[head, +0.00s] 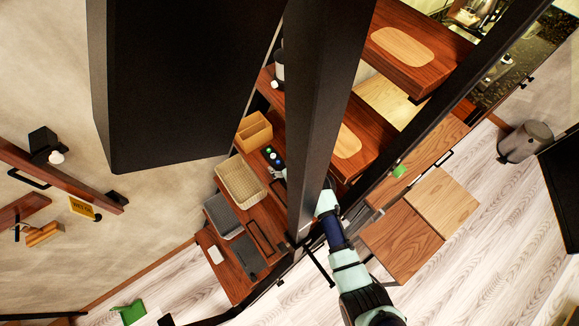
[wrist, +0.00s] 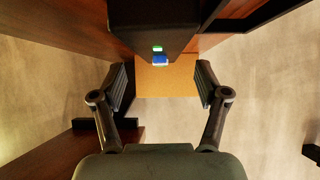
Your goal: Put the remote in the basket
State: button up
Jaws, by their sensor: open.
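The cream woven basket (head: 240,180) sits on the wooden shelf left of the dark column in the head view, and it looks empty. My gripper (wrist: 162,82) is open in the wrist view, its two fingers well apart with nothing held between them. A tan panel lies beyond the fingertips. In the head view my arm passes behind the dark column, which hides most of the gripper; it is close to the basket's right side. I cannot pick out the remote with certainty.
A tan wooden box (head: 254,131) stands above the basket, and a grey bin (head: 222,215) stands below it. In the wrist view, a black block with small green and blue pieces (wrist: 160,58) is just ahead of the fingers.

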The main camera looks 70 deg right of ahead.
jog(key=v, duration=0.9)
jog(key=shift+p, duration=0.45)
jog(key=shift+o, duration=0.5)
jog(key=g+y+b, duration=0.1)
jog(key=b, duration=0.1)
send_near(276, 159)
jog(key=shift+w+d+f, duration=0.15)
jog(key=shift+w, duration=0.25)
jog(key=shift+w+d+f, duration=0.1)
jog(key=shift+w, duration=0.3)
jog(key=shift+f, duration=0.15)
jog(key=b+x, duration=0.1)
jog(key=x, duration=0.6)
jog(key=shift+s+d+f, duration=0.1)
jog(key=shift+f, duration=0.2)
jog(key=c, duration=1.4)
notch_tip(276, 159, up, 10)
jog(key=shift+p, duration=0.55)
